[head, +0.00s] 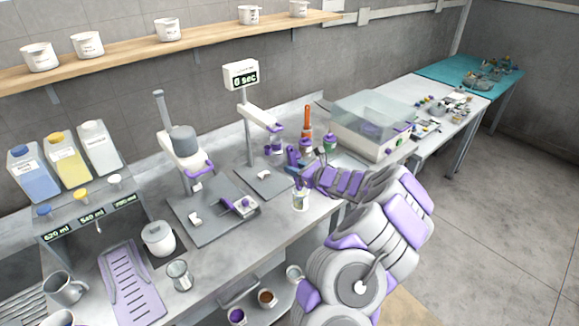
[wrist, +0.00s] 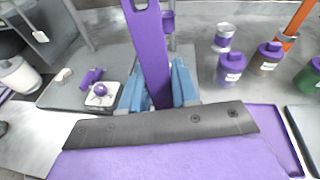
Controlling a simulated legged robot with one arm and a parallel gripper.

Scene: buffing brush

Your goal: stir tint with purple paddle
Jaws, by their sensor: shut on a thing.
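My gripper (head: 294,164) has blue fingers and is shut on the purple paddle (wrist: 150,50), a flat bar with a hole near one end. The wrist view shows the paddle between the fingers (wrist: 158,88). In the head view, a white labelled cup (head: 300,201) stands on the bench just below my gripper. My gripper and arm hide most of the paddle there. I cannot tell whether its lower end is inside the cup, and the cup's contents are hidden.
Lidded jars with purple (wrist: 232,65) and green (head: 330,144) tops stand behind my gripper, near an upright orange tool (head: 308,122). A timer stand (head: 241,75) is at the back. A clear-covered box (head: 372,125) stands right. A grey mat (head: 200,220) lies left.

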